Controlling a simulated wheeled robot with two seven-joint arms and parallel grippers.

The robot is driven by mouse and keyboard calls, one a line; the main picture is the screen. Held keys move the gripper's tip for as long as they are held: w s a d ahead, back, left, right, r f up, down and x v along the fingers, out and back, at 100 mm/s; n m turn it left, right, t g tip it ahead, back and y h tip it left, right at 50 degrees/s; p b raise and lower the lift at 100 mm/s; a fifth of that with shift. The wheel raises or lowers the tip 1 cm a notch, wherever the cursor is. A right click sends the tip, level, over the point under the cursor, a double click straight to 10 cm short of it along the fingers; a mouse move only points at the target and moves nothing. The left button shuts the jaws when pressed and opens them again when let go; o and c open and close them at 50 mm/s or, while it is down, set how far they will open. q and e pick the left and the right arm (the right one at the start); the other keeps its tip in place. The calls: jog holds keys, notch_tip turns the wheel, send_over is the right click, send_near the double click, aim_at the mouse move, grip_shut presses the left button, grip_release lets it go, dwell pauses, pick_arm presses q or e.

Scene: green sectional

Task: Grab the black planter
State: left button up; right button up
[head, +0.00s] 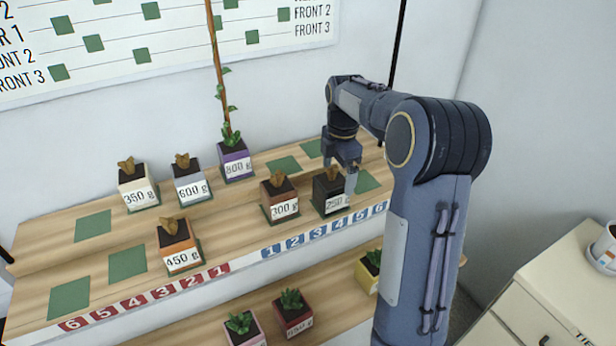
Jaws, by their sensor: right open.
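The black planter (322,205) stands upright on a green square on the wooden shelf, in the right half of the head view. Its white label is partly covered and seems to read 250 g. My right gripper (349,183) is open and points down at the planter's right side. One finger overlaps the planter in the picture; I cannot tell whether it touches. My left gripper is not in view.
A brown 300 g planter (282,200) stands close to the left of the black one. A purple 800 g planter (235,160) with a tall plant stands behind. An orange 450 g planter (178,246) is further left. Free green squares lie behind. A white cabinet (560,290) stands at right.

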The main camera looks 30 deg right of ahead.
aim_at(331, 180)
jog(key=shift+w+d, duration=0.1)
jog(key=shift+w, duration=0.45)
jog(key=shift+w+f+n, duration=0.15)
jog(key=shift+f+n, duration=0.15)
jog(key=f, duration=0.4)
jog(key=f+p, duration=0.1)
jog(key=f, duration=0.1)
jog(key=shift+w+a+f, duration=0.1)
jog(key=shift+a, duration=0.3)
jog(key=shift+f, duration=0.55)
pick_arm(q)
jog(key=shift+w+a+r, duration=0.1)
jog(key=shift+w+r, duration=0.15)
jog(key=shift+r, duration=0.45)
pick_arm(e)
jog(key=c, duration=1.2)
jog(key=shift+r, duration=0.15)
